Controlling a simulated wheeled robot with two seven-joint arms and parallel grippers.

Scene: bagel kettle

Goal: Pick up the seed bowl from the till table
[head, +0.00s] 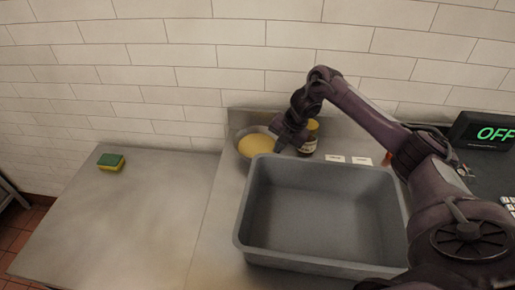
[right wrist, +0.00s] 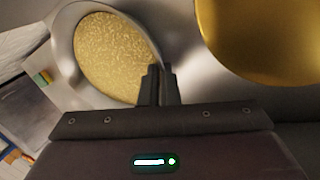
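The seed bowl (head: 243,134) is a round metal bowl with yellow seeds in it, at the back of the metal counter behind the grey bin. In the right wrist view the bowl (right wrist: 66,50) fills the upper left, its seeds plainly visible. My right gripper (head: 280,147) is at the bowl's right side, pointing down. In the right wrist view its fingers (right wrist: 160,80) are close together, one on each side of the bowl's near rim. Whether the bowl's base touches the counter is hidden. My left gripper is not in view.
A jar with a yellow lid (head: 313,125) stands close to the right of my gripper. A large empty grey bin (head: 240,241) stands in front. Two white labels (head: 335,158) lie behind it. A sponge (head: 110,162) lies on the otherwise clear left counter (head: 110,220).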

